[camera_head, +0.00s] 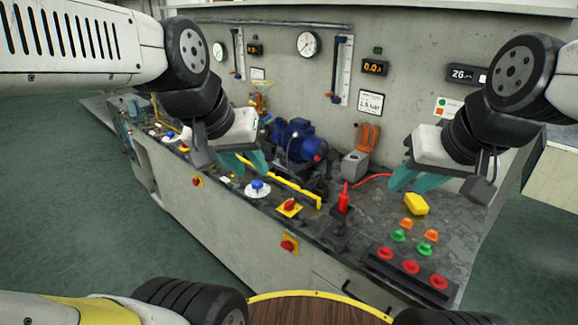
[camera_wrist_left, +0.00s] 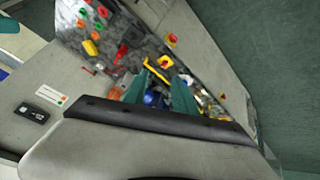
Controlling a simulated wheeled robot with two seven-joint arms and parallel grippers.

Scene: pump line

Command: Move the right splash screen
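I cannot clearly pick out a splash screen; a long yellow bar (camera_head: 291,187) runs along the bench in front of the blue pump motor (camera_head: 299,142), and it also shows in the left wrist view (camera_wrist_left: 159,74). My left gripper (camera_head: 245,163) is above the bench, left of the motor. Its teal fingers (camera_wrist_left: 159,92) stand apart with nothing between them, and the motor shows below them in the wrist view. My right gripper (camera_head: 416,178) hangs over the right part of the bench, above the yellow block (camera_head: 416,204). Its teal fingers look apart and empty.
A red upright part (camera_head: 344,200) stands on the bench between the grippers. Several red buttons (camera_head: 411,267) sit at the front right. A grey-and-orange unit (camera_head: 360,152) stands near the back panel (camera_head: 280,60), which carries gauges. A round wooden top (camera_head: 315,310) is nearest me.

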